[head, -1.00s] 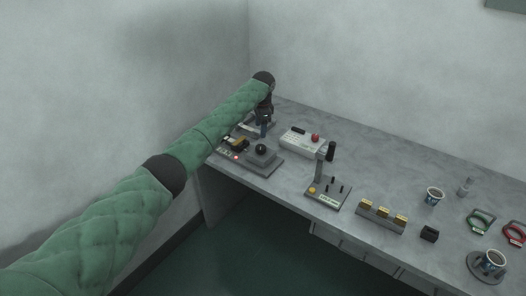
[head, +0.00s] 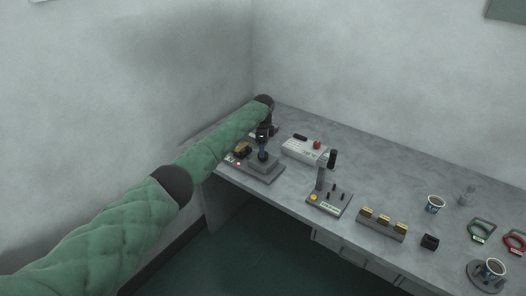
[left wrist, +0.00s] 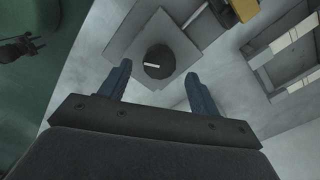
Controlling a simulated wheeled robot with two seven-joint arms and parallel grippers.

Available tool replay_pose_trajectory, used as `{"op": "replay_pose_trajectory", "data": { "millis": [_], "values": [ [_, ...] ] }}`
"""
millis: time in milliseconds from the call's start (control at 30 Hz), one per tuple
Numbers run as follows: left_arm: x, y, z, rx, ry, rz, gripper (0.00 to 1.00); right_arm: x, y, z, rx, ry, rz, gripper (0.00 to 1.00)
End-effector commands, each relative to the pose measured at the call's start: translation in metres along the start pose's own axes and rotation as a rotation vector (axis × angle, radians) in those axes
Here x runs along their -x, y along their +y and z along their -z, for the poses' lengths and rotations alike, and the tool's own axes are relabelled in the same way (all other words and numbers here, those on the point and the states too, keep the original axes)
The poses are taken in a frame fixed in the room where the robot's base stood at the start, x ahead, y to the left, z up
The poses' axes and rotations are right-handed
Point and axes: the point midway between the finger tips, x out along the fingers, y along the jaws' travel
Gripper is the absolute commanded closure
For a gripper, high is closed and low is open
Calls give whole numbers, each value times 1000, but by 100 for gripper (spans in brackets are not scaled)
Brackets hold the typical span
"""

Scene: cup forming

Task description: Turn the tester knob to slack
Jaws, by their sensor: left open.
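The tester is a grey box (head: 262,174) at the table's left end, with a small red light on its front. Its round black knob (head: 262,156) stands on a raised square block. In the left wrist view the knob (left wrist: 160,62) shows a white mark pointing left. My left gripper (head: 264,139) is above the knob, pointing down. In the left wrist view my left gripper (left wrist: 159,84) is open and empty, its two fingers spread to either side of the knob's line, with no contact visible. My right gripper is not seen in the head view.
A dark pronged shape (left wrist: 18,48) over the floor is unclear.

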Motion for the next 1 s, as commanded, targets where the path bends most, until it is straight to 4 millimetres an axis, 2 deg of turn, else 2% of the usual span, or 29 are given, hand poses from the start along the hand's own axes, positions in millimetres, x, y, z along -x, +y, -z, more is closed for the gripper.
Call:
{"op": "replay_pose_trajectory", "data": {
  "millis": [300, 633, 667, 867, 1000],
  "values": [
    [-30, 0, 0, 0, -1, 1, 37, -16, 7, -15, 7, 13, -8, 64],
    [-35, 0, 0, 0, -1, 1, 37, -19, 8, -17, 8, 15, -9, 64],
    [-35, 0, 0, 0, 0, 1, 41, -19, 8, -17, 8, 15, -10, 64],
    [-35, 0, 0, 0, 0, 1, 81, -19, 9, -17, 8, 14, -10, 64],
    [-35, 0, 0, 2, 0, 1, 82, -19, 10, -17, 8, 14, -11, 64]
  ]
}}
